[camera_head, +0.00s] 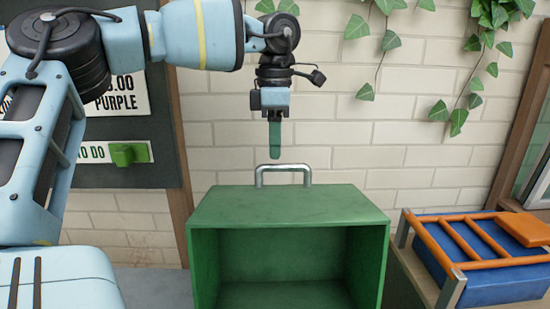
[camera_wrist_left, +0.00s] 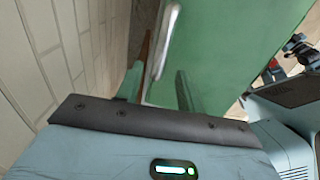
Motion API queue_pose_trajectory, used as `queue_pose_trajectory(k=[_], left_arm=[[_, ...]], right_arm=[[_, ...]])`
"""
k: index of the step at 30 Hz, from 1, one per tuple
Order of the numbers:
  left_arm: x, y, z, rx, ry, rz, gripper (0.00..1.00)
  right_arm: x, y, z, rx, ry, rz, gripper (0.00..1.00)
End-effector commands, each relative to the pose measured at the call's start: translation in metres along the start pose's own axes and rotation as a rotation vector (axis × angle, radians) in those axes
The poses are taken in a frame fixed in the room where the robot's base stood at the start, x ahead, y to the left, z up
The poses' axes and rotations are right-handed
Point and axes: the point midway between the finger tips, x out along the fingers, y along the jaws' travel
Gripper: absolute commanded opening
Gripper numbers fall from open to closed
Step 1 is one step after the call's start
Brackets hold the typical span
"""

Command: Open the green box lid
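A green box (camera_head: 290,205) stands in the middle of the head view, its flat top level and its hollow front facing me. A silver bar handle (camera_head: 283,168) stands up at the rear of the top. The green top (camera_wrist_left: 225,50) and handle (camera_wrist_left: 166,38) also show in the left wrist view. My left gripper (camera_head: 275,155) points straight down just above the handle, without visible contact. In the left wrist view its two fingers (camera_wrist_left: 158,90) are apart, with nothing held between them. My right gripper cannot be made out.
A white brick wall (camera_head: 330,120) with hanging ivy (camera_head: 458,118) rises close behind the box. To the right, a blue crate (camera_head: 490,270) with an orange rack (camera_head: 465,245) sits on a wooden surface. A dark sign board (camera_head: 110,165) is at the left.

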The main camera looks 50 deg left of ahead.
Motion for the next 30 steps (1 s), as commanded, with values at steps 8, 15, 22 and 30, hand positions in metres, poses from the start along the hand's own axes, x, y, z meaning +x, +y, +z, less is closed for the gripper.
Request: queue_pose_trajectory(k=[8, 15, 22, 30], left_arm=[[0.032, 0.0, 0.0, 0.0, -0.001, 0.0, 0.38], [0.037, 0.0, 0.0, 0.0, -0.001, 0.0, 0.38], [0.037, 0.0, 0.0, 0.0, -0.001, 0.0, 0.25], [0.037, 0.0, 0.0, 0.0, -0.001, 0.001, 0.0]], right_arm=[[0.001, 0.0, 0.0, 0.0, 0.0, 0.0, 0.42], [0.002, 0.001, -0.003, -0.001, 0.007, 0.0, 0.42], [0.002, 0.001, -0.005, -0.001, 0.011, 0.001, 0.42], [0.002, 0.001, -0.005, -0.002, 0.01, 0.0, 0.42]])
